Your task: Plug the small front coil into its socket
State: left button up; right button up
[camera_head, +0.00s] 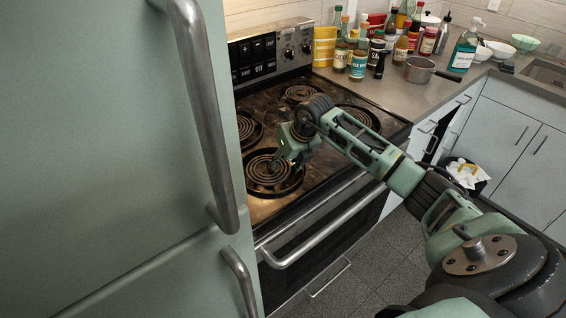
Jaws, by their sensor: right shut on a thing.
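The front left coil (263,172) is a dark spiral lying over its round drip pan on the stove top (262,208). It looks roughly level; whether it is seated cannot be told. My right gripper (281,160) is at the coil's right side, pointing down, and is shut on it. The fingertips are small and partly hidden by the green gripper body. The socket is hidden from view. My left gripper is not in view.
Other coils sit at the back left (246,127), back right (299,94) and front right (362,117). My right arm passes over the stove's right side. A fridge door with a long handle (205,110) fills the left. Bottles and a saucepan (419,70) stand on the counter.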

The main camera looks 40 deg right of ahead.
jog(key=shift+d, duration=0.2)
jog(key=shift+w+d, duration=0.1)
jog(key=shift+d, duration=0.25)
jog(key=shift+d+b, duration=0.3)
jog(key=shift+b, duration=0.1)
jog(key=shift+f, duration=0.15)
dwell(0.6)
jog(key=o, duration=1.5)
jog(key=shift+d, duration=0.1)
